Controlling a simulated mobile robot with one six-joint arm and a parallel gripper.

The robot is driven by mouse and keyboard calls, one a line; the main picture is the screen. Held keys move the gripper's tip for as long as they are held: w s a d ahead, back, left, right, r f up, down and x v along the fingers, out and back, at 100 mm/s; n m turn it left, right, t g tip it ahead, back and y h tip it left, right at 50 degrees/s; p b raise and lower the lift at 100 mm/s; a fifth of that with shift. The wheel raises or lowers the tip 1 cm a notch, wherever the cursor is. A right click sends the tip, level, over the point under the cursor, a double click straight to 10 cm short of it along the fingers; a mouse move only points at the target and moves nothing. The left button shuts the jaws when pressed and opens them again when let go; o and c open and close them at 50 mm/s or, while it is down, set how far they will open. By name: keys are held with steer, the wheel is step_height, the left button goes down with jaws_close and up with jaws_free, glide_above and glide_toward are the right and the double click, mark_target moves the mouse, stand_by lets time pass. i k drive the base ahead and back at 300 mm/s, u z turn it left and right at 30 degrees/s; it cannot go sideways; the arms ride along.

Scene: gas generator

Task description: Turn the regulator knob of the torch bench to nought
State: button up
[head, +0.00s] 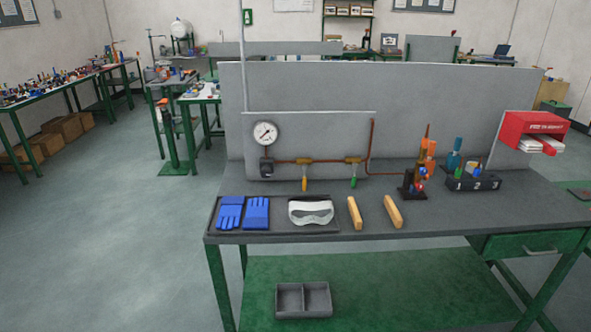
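The torch bench (440,222) stands in front of me, with a grey top, green legs and a grey back panel. A round white pressure gauge (265,133) is mounted at the panel's left. Just below it is a small black part (266,168) that looks like the regulator knob; its setting is too small to read. A copper pipe (332,160) runs right from there, past two brass valves with an orange handle (304,184) and a green handle (354,181), to a burner on a black stand (413,185). My gripper is not in view.
Blue gloves (257,212), white goggles (310,212) and two wooden-coloured bars (393,211) lie along the front edge. A black numbered rack (473,183) and red dispenser (533,132) are at right. A grey divided bin (303,300) sits below. Floor at left is clear.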

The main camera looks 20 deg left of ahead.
mark_target(266, 172)
steer(key=z, duration=0.35)
steer(key=k, duration=1.45)
steer(key=u, duration=1.15)
steer(key=i, duration=1)
steer(key=z, duration=0.1)
